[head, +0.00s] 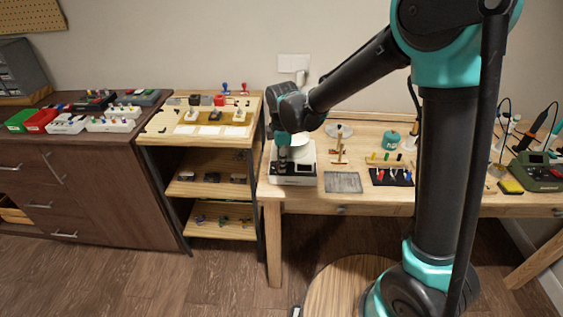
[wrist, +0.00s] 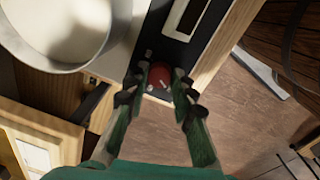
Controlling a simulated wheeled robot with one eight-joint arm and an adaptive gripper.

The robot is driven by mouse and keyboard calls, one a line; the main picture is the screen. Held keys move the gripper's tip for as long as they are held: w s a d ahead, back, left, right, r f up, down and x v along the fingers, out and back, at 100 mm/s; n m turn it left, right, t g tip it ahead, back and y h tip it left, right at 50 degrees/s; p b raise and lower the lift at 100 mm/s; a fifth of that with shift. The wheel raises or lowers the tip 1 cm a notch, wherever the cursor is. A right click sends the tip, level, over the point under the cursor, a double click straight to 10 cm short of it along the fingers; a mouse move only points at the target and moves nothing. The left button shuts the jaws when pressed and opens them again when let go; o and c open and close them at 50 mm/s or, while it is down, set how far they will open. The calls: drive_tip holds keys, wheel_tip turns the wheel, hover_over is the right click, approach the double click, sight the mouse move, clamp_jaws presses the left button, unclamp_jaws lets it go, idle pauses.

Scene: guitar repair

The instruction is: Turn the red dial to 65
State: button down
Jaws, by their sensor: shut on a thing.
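The red dial (wrist: 159,75) shows in the wrist view as a small round red knob with a pale mark. It sits on the dark front panel (wrist: 178,50) of a device. My gripper (wrist: 157,84) has its two green fingers on either side of the dial, shut on it. In the head view my gripper (head: 283,150) reaches down to the white device (head: 291,172) at the left end of the light wooden table. The dial is hidden there. The numbers around the dial are too small to read.
A round pale metal pan (wrist: 58,30) sits on the device beside my gripper. A grey mat (head: 342,182) and a black tool tray (head: 391,177) lie to the right. A wooden shelf unit (head: 160,158) stands just left of the table.

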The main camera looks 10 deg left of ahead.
drive_tip(key=shift+m, duration=0.4)
drive_tip(key=m, duration=0.5)
drive_tip(key=shift+a+h, duration=0.1)
drive_tip(key=shift+h, duration=0.2)
drive_tip(key=m, duration=0.5)
drive_tip(key=shift+m, duration=0.4)
drive_tip(key=m, duration=0.6)
drive_tip(key=shift+a+g, duration=0.1)
drive_tip(key=shift+g, duration=0.2)
drive_tip(key=m, duration=0.6)
drive_tip(key=c, duration=1.3)
unclamp_jaws()
drive_tip(key=shift+o, duration=0.2)
drive_tip(key=shift+r, duration=0.1)
